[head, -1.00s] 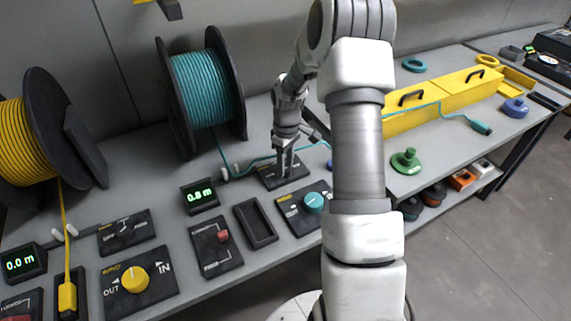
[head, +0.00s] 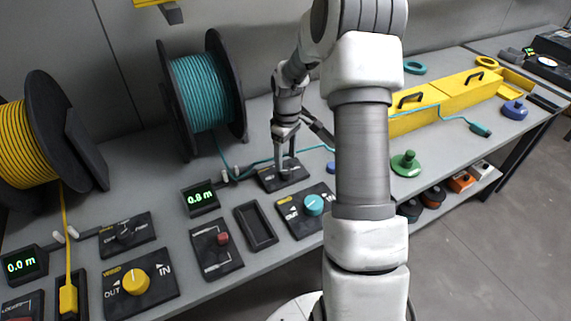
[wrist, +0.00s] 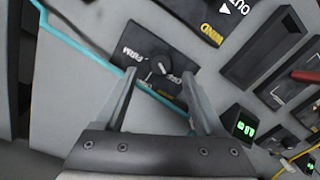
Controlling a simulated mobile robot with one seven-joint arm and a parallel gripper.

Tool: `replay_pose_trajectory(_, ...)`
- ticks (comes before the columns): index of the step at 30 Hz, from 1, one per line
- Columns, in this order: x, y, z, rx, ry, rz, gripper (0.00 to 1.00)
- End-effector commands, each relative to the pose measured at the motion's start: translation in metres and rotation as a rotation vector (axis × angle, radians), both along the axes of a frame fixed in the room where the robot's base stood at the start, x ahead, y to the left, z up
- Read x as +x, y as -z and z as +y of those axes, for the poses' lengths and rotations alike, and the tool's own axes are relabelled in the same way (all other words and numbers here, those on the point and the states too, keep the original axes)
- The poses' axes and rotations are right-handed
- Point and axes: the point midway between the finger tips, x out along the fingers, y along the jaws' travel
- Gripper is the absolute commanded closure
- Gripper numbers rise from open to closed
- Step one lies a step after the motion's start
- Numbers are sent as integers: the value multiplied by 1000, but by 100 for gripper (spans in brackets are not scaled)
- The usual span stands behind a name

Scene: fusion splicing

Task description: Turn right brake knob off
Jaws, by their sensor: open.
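The right brake panel (head: 270,183) is a black plate on the bench in front of the teal cable spool. In the wrist view its dark round knob (wrist: 160,65) shows between the fingertips, with OFF and FIRM lettering around it. I cannot tell for sure which mark the knob points to. My gripper (wrist: 159,77) is open, with one finger on each side of the knob and nothing held. In the head view my gripper (head: 284,165) points down over the panel and hides the knob. Whether the fingers touch the knob is not clear.
The teal cable (head: 255,164) runs just behind the panel. A teal dial panel (head: 300,220), a black tray (head: 255,226), a red-switch panel (head: 216,252) and a display reading 0.8 m (head: 200,198) stand close by. The teal spool (head: 205,92) rises behind on the left.

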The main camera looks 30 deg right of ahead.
Motion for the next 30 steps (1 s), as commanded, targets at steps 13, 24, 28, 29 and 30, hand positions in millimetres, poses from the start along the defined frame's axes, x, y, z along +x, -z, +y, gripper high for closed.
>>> replay_pose_trajectory(13, 2, -107, -3, 0, 1, -4, 29)
replay_pose_trajectory(24, 2, -132, -4, 0, 1, 0, 29)
replay_pose_trajectory(28, 2, -132, -4, 0, 1, 0, 29)
replay_pose_trajectory(29, 2, -132, -4, 0, 1, 0, 29)
replay_pose_trajectory(30, 2, -132, -4, 0, 1, 0, 29)
